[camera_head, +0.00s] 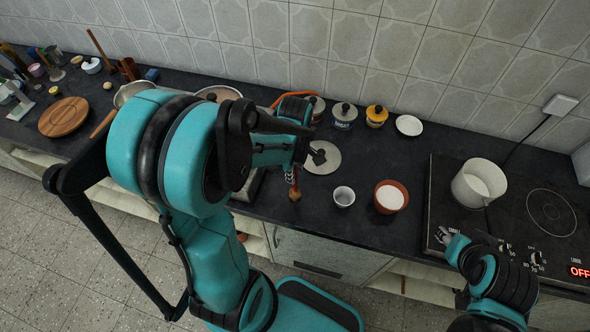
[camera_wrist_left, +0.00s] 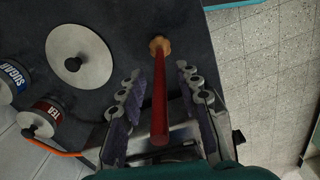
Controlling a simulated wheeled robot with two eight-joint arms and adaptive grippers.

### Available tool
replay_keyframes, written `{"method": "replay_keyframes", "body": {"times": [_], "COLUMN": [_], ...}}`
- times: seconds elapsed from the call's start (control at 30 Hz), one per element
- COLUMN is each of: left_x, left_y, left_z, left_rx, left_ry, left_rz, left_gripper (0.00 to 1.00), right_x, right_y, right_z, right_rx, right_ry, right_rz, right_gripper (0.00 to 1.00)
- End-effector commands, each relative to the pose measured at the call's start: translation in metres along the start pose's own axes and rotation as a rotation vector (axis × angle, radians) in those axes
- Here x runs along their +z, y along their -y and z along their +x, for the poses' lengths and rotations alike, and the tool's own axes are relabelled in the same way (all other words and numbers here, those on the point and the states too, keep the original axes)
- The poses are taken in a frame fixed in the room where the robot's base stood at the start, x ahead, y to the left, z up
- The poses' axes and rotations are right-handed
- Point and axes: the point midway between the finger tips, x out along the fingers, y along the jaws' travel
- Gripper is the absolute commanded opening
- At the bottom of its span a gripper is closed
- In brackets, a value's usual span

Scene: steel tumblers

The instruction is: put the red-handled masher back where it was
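The red-handled masher (camera_wrist_left: 160,95) is between the spread fingers of my left gripper (camera_wrist_left: 159,72) in the left wrist view. Its long red handle runs from between the fingers to a light wooden end over the dark counter. Gaps show on both sides of the handle, so the gripper is open around it and not closed on it. In the head view the masher's wooden end (camera_head: 295,194) shows just below my left gripper (camera_head: 292,172); most of the handle is hidden by the arm.
A white pot (camera_head: 478,183) is on the hob (camera_head: 520,220).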

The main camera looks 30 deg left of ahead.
Motion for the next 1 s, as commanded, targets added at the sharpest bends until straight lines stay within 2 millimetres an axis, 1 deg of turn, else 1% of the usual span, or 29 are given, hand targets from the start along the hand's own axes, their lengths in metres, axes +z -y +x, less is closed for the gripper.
{"method": "replay_keyframes", "body": {"times": [0.07,0.17,0.4,0.53,0.63,0.77,0.87,0.97,1.0], "left_x": [0.000,0.000,0.000,0.000,0.000,0.001,0.005,0.016,0.022], "left_y": [0.000,0.000,0.001,0.000,0.000,0.001,0.004,0.013,0.018], "left_z": [-0.004,-0.017,-0.072,-0.097,-0.111,-0.121,-0.129,-0.139,-0.144], "left_rx": [0.000,0.000,0.000,0.000,0.000,0.003,0.035,0.115,0.157], "left_ry": [0.000,0.000,0.000,0.000,0.000,0.000,-0.006,-0.030,-0.049], "left_rz": [0.000,0.000,0.000,0.000,0.000,0.008,0.093,0.307,0.423], "left_gripper": [0.34,0.34,0.34,0.34,0.34,0.34,0.34,0.34,0.34], "right_x": [-0.002,-0.005,-0.016,-0.020,-0.022,-0.023,-0.023,-0.023,-0.023], "right_y": [0.000,0.000,0.000,0.000,0.000,0.000,0.000,0.000,0.000], "right_z": [-0.003,-0.007,-0.022,-0.028,-0.030,-0.032,-0.032,-0.032,-0.032], "right_rx": [0.000,0.000,0.000,0.000,0.000,0.000,0.000,0.000,0.000], "right_ry": [0.000,0.000,0.000,0.000,0.000,0.000,0.000,0.000,0.000], "right_rz": [0.000,0.000,0.000,0.000,0.000,0.000,0.000,0.000,0.000], "right_gripper": [0.39,0.39,0.39,0.39,0.39,0.39,0.39,0.39,0.39]}}
